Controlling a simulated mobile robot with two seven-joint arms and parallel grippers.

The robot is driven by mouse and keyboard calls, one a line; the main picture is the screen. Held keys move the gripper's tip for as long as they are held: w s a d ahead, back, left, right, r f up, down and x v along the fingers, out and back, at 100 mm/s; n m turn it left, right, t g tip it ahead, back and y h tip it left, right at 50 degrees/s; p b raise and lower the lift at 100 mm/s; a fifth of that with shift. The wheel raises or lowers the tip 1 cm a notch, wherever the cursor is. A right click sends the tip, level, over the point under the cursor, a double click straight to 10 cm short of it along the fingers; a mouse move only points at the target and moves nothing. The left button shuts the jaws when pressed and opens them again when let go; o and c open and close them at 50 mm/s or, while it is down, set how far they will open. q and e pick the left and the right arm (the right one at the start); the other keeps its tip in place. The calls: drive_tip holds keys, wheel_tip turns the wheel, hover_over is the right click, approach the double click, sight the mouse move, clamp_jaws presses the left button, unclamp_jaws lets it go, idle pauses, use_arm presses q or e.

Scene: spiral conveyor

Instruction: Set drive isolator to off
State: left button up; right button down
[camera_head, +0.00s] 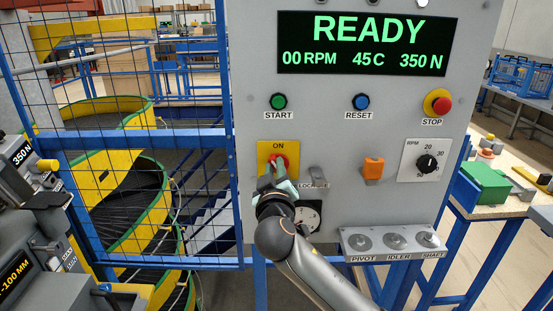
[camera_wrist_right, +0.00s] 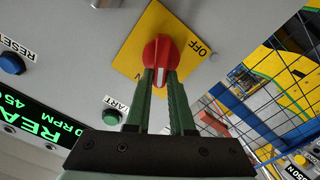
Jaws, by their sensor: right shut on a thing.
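The drive isolator is a red rotary knob on a yellow plate (camera_head: 263,147) at the panel's lower left, with ON printed at the top. In the right wrist view the red knob (camera_wrist_right: 161,52) shows on the tilted yellow plate (camera_wrist_right: 140,52), with OFF printed beside it and a white line on the handle. My right gripper (camera_head: 278,172) reaches up from below, its green fingers shut on the red knob. The gripper partly hides the knob and the lower plate in the head view. My left gripper is not in view.
The panel has a READY display (camera_head: 366,43), green START (camera_head: 278,101), blue RESET (camera_head: 361,101), red STOP (camera_head: 437,102), an orange switch (camera_head: 373,168) and an RPM dial (camera_head: 426,163). A partly covered gauge (camera_head: 308,215) sits below my gripper. A blue mesh fence (camera_head: 150,138) stands left.

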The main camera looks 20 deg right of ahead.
drive_tip(key=shift+r+n+p, duration=0.1)
drive_tip(key=shift+n+p, duration=0.25)
drive_tip(key=shift+n, duration=0.15)
drive_tip(key=shift+w+a+f+n+p, duration=0.1)
drive_tip(key=shift+f+n+p, duration=0.15)
drive_tip(key=shift+n+p, duration=1.2)
drive_tip(key=shift+s+a+f+n+p, duration=0.2)
drive_tip(key=shift+n+p, duration=0.7)
drive_tip(key=shift+n, duration=1.05)
drive_tip(key=shift+w+a+f+n+p, duration=0.1)
drive_tip(key=shift+w+f+n+p, duration=0.15)
drive_tip(key=shift+n+p, duration=1.2)
drive_tip(key=shift+f+n, duration=0.1)
drive_tip(key=shift+n, duration=0.35)
drive_tip(key=c, duration=0.8)
unclamp_jaws()
